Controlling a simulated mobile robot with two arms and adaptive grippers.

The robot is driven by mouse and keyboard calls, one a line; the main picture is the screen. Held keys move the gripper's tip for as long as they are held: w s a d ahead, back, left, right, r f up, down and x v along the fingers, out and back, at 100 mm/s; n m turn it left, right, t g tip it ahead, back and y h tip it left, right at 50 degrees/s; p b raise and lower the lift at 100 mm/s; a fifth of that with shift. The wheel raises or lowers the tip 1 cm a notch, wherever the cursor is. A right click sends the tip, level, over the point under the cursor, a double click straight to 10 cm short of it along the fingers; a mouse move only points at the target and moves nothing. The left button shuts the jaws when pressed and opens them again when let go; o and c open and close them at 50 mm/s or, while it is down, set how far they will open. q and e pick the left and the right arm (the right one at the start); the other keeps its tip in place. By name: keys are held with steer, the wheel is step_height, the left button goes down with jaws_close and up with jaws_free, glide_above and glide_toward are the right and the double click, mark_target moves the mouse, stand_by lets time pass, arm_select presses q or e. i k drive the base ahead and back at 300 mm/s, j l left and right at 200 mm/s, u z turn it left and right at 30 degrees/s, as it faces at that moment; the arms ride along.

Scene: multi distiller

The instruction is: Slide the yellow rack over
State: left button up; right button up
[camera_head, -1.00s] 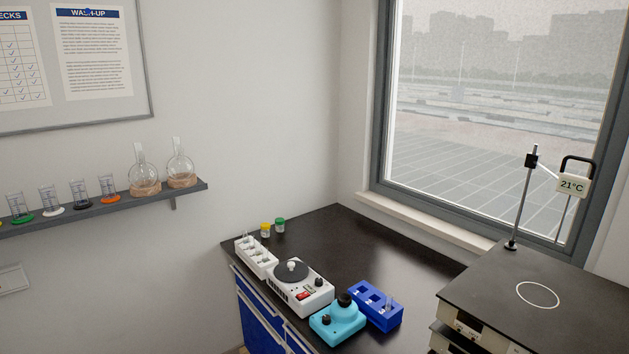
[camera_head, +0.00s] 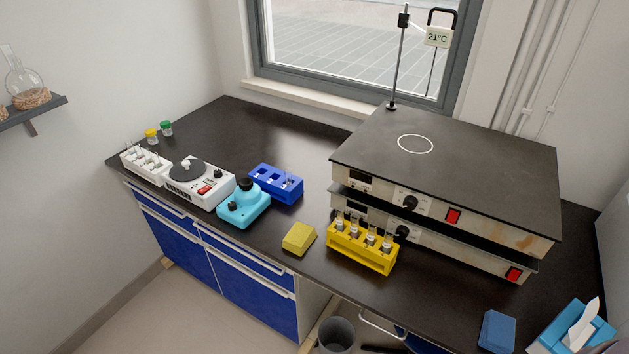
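The yellow rack (camera_head: 348,256) stands on the black bench near its front edge, directly in front of the stacked hotplate units. It holds several small clear vials with dark contents in a row. A yellow block, like a sponge (camera_head: 299,238), lies just left of the rack with a small gap between them. Neither of my grippers is in view.
Two stacked hotplates (camera_head: 450,165) stand behind the rack. A blue rack (camera_head: 276,184), a turquoise device (camera_head: 243,204), a white device (camera_head: 199,183) and a white rack (camera_head: 146,163) stand to the left. A blue sponge (camera_head: 497,331) and tissue box (camera_head: 572,327) lie right. Open bench lies between.

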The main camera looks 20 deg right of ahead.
mark_target(372, 257)
steer(key=z, duration=0.4)
steer(key=i+j+z, duration=0.15)
steer(key=z, duration=0.2)
steer(key=i+j+z, duration=0.1)
steer(key=j+z, duration=0.3)
steer(key=i+j+z, duration=0.15)
steer(key=z, duration=0.2)
